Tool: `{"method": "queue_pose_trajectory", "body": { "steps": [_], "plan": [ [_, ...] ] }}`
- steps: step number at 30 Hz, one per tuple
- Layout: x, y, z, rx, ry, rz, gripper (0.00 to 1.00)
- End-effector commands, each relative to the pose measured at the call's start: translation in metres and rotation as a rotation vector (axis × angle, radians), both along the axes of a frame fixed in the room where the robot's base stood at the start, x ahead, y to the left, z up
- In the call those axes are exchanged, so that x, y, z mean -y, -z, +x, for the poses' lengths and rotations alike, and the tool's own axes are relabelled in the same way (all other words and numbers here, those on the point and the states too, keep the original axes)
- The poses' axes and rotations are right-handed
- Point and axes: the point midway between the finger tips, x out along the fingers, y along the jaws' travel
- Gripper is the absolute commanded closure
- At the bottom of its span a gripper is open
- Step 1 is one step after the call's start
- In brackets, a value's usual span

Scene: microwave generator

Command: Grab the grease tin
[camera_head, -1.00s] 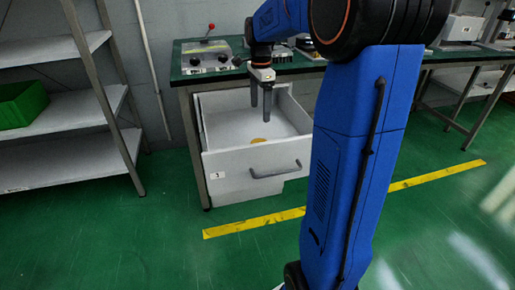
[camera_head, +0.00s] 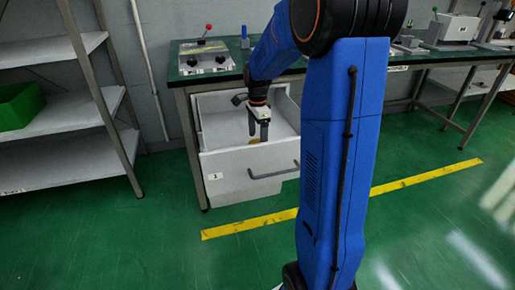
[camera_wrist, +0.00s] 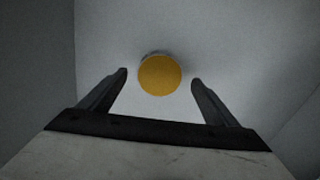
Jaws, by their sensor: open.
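The grease tin shows as a round yellow disc in the wrist view (camera_wrist: 160,76), lying on the pale floor of the open drawer (camera_head: 240,174). In the head view only a sliver of yellow shows beside my gripper (camera_head: 258,132), which partly hides it. My gripper is inside the drawer, pointing down, with its fingers apart. In the wrist view my two fingers (camera_wrist: 160,84) stand to the left and right of the tin, with clear gaps on both sides. I cannot tell how far above the tin the fingertips are.
The drawer walls (camera_wrist: 38,75) rise close around my gripper. A green-topped workbench (camera_head: 180,76) stands above the drawer, with a control box (camera_head: 207,58) on it. A shelf with a green bin (camera_head: 20,105) is at the left. The green floor in front is open.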

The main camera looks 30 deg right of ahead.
Motion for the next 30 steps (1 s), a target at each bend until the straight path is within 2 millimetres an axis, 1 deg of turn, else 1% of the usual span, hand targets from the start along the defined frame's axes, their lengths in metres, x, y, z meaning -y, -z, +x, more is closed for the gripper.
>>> {"method": "queue_pose_trajectory", "body": {
  "steps": [1, 3, 6, 13, 14, 15, 17, 18, 20, 21, 27, 30],
  "plan": [
    [0.000, 0.007, 0.000, -0.002, 0.000, 0.000, 0.17],
    [0.000, 0.014, 0.000, -0.001, 0.000, 0.000, 0.17],
    [0.000, 0.020, 0.000, -0.001, 0.000, 0.000, 0.17],
    [0.000, 0.021, 0.000, 0.000, 0.000, 0.000, 0.17],
    [0.000, 0.021, 0.000, 0.000, 0.000, 0.000, 0.20],
    [0.000, 0.021, 0.000, 0.000, 0.000, 0.000, 0.29],
    [0.000, 0.021, 0.000, 0.000, 0.000, 0.000, 0.44],
    [0.000, 0.021, 0.000, 0.000, 0.000, 0.000, 0.53],
    [0.000, 0.021, 0.000, 0.000, 0.000, 0.000, 0.67],
    [0.000, 0.021, 0.000, 0.001, 0.000, 0.000, 0.71],
    [0.000, 0.020, 0.000, 0.001, 0.000, 0.000, 0.71],
    [0.000, 0.015, 0.000, 0.002, 0.000, 0.000, 0.71]
  ]
}}
